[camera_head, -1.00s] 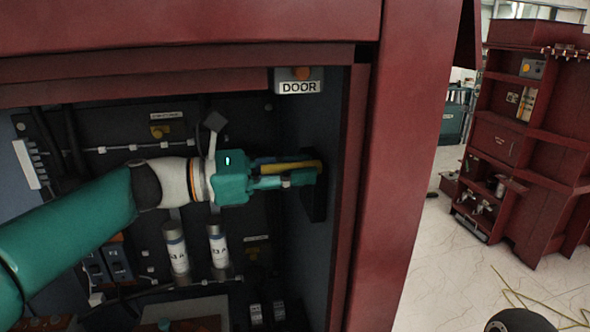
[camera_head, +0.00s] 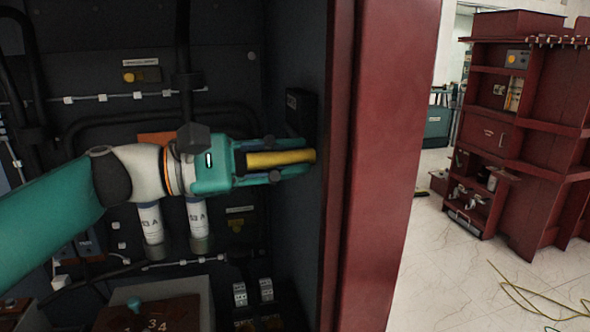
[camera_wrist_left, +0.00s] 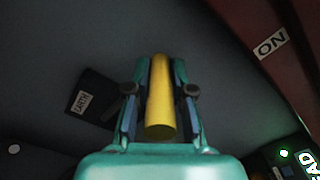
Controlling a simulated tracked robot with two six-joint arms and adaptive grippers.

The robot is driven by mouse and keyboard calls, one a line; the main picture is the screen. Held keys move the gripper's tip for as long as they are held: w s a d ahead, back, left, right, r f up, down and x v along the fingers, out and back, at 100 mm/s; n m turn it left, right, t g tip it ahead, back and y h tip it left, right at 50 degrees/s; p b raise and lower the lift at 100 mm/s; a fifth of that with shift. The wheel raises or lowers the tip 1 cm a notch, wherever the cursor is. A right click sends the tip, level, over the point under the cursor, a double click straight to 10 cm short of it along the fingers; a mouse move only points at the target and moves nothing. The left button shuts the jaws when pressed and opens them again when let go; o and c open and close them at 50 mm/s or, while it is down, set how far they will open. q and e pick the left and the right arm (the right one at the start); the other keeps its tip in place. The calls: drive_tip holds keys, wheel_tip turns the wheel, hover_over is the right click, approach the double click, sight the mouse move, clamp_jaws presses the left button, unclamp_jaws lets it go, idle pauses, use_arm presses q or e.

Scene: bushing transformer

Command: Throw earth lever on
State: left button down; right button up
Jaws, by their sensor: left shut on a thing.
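The earth lever (camera_head: 280,159) is a yellow bar by the right inner wall of the dark red cabinet. My left gripper (camera_head: 290,166) is shut on it, with a teal finger on each side. In the left wrist view the yellow lever (camera_wrist_left: 160,100) lies between the two fingers (camera_wrist_left: 160,92) and points away from the palm. A black plate (camera_wrist_left: 90,98) labelled EARTH is on the wall to its left. A white ON label (camera_wrist_left: 271,44) is at the upper right. My right gripper does not show.
The cabinet's red post (camera_head: 375,170) stands just right of the lever. Inside are grey cylinders (camera_head: 199,222), a black box (camera_head: 299,110) above the lever, cables and switches (camera_head: 266,290). Another red cabinet (camera_head: 520,140) stands far right, beyond open floor.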

use_arm(q)
wheel_tip(320, 180, down, 7)
drive_tip(key=w+m+b, duration=0.1)
drive_tip(key=m+b, duration=0.3)
drive_tip(key=b, duration=0.1)
drive_tip(key=shift+w+a, duration=0.2)
drive_tip(key=shift+w, duration=0.15)
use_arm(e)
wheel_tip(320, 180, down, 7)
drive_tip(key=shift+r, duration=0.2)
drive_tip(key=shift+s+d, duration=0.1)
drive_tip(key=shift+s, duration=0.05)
use_arm(q)
drive_tip(key=c, duration=1)
unclamp_jaws()
drive_tip(key=shift+r, duration=0.1)
drive_tip(key=shift+a+r, duration=0.1)
drive_tip(key=v, duration=1.1)
drive_tip(key=shift+s+a, duration=0.1)
drive_tip(key=shift+a, duration=0.3)
